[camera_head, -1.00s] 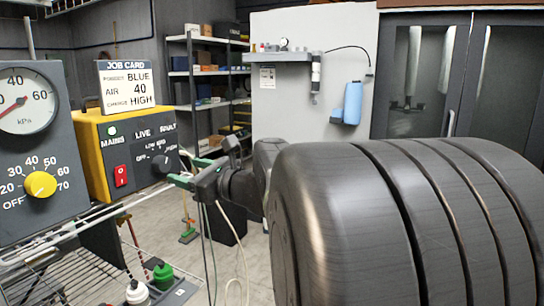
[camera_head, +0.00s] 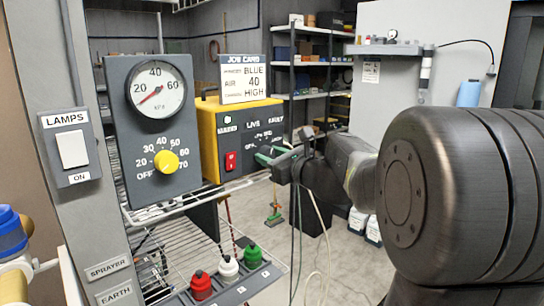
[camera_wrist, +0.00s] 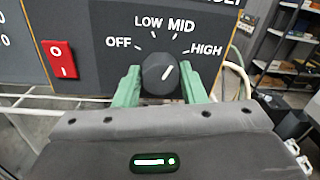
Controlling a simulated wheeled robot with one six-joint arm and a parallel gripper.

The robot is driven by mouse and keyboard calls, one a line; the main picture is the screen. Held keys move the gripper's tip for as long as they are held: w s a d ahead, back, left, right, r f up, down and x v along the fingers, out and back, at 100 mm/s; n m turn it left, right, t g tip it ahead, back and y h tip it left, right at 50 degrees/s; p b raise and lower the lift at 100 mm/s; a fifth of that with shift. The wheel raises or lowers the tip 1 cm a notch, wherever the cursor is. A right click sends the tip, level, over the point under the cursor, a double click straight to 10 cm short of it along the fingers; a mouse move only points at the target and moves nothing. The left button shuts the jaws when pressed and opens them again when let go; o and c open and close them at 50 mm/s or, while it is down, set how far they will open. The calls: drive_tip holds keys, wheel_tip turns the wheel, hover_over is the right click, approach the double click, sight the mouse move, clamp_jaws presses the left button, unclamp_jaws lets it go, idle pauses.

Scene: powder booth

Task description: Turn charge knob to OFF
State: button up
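The charge knob (camera_wrist: 160,74) is a dark round dial with a white pointer line, on the dark front of a yellow box (camera_head: 208,140). In the wrist view its pointer aims up and right, roughly toward HIGH; OFF is printed at the left, LOW and MID above. My gripper (camera_wrist: 160,84) is at the knob, with one green finger on its left and one on its right. The fingers look slightly apart from the knob's sides; contact is not clear. In the head view my gripper (camera_head: 275,156) is at the box's right side and largely hides the knob.
A red rocker switch (camera_wrist: 59,59) is left of the knob. A grey gauge panel (camera_head: 126,103) with a yellow knob (camera_head: 166,161) stands left of the box. Below is a wire shelf (camera_head: 180,247) with red, white and green bottles. Shelving (camera_head: 312,70) stands behind.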

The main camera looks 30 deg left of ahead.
drive_tip(key=c, duration=0.3)
drive_tip(key=shift+f+b, duration=0.15)
drive_tip(key=shift+b, duration=0.35)
drive_tip(key=n+b, duration=0.9)
drive_tip(key=b, duration=0.1)
drive_tip(key=n+g+b, duration=0.1)
drive_tip(key=n+b, duration=0.8)
drive_tip(key=b, duration=0.2)
drive_tip(key=shift+f+y, duration=0.1)
drive_tip(key=shift+y, duration=0.3)
drive_tip(key=shift+n+b, duration=0.3)
drive_tip(key=shift+n, duration=0.1)
